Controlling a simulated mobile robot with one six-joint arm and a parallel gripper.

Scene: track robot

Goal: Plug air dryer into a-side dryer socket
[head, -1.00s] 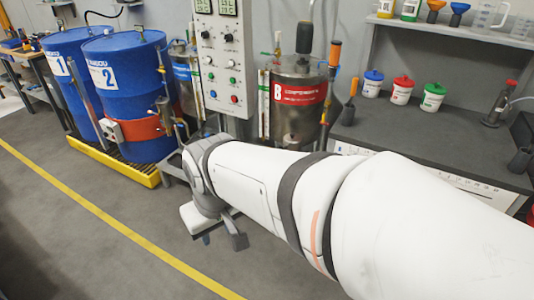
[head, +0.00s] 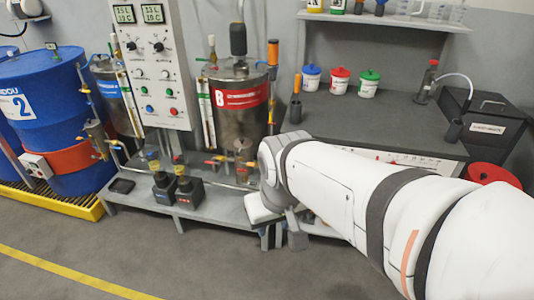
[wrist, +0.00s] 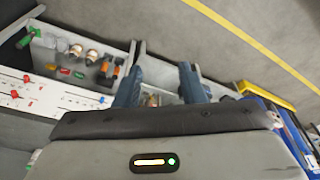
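My gripper (head: 280,238) hangs at the right end of the low grey shelf. In the wrist view its two fingers (wrist: 160,86) stand apart, with nothing held between them. I cannot identify the air dryer for sure; an orange-topped dark piece (head: 296,100) stands on the bench, and a dark cylinder (head: 453,131) stands further right. The A-side tank with a blue band (head: 112,76) stands left of the control panel, partly hidden. The dryer socket cannot be made out. The B tank with a red label (head: 240,97) stands right of the panel.
A blue drum (head: 48,110) stands on a yellow tray (head: 60,203) at left. Tubs with blue, red and green lids (head: 340,82) sit on the bench (head: 390,120). The floor in front is clear.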

